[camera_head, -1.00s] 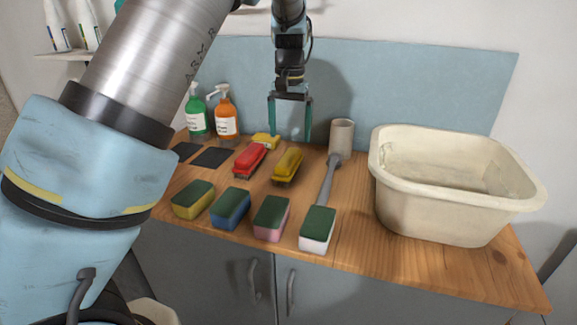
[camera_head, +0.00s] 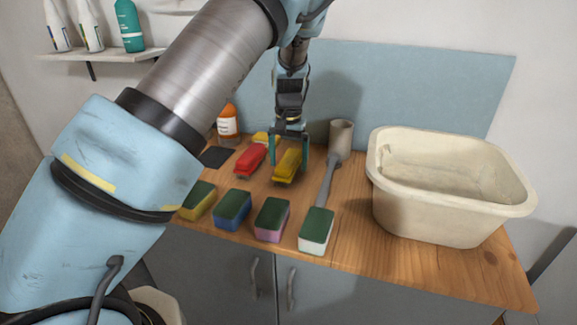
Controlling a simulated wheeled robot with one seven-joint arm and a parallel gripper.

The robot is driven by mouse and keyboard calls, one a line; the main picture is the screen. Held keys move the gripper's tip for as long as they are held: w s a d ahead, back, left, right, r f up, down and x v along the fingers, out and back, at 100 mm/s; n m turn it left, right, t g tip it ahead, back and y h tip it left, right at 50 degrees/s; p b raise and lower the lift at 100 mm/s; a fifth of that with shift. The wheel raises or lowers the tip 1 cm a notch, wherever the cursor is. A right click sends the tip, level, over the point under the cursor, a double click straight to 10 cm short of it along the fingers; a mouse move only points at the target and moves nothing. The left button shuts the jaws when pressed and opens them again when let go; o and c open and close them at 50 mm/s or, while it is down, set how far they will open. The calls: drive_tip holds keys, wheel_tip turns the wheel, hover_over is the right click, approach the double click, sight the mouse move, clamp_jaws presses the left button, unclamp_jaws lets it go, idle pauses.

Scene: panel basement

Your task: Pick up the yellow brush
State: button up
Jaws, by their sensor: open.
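The yellow brush (camera_head: 287,166) lies on the wooden counter, right of a red brush (camera_head: 250,160). My gripper (camera_head: 289,160) is open, its two teal fingers pointing down around the far part of the yellow brush, one on each side. I cannot tell whether the fingers touch the brush. Another yellow item (camera_head: 264,138) lies farther back and is partly hidden behind the gripper's left finger.
Several sponges with green tops, such as the white one (camera_head: 316,232), line the counter's front. A cream basin (camera_head: 420,213) fills the right side.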

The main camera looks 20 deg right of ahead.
sight(288, 158)
clamp_jaws()
idle(0.7)
drive_tip(key=shift+r, duration=0.15)
wheel_tip(288, 158, up, 10)
drive_tip(key=b, duration=0.3)
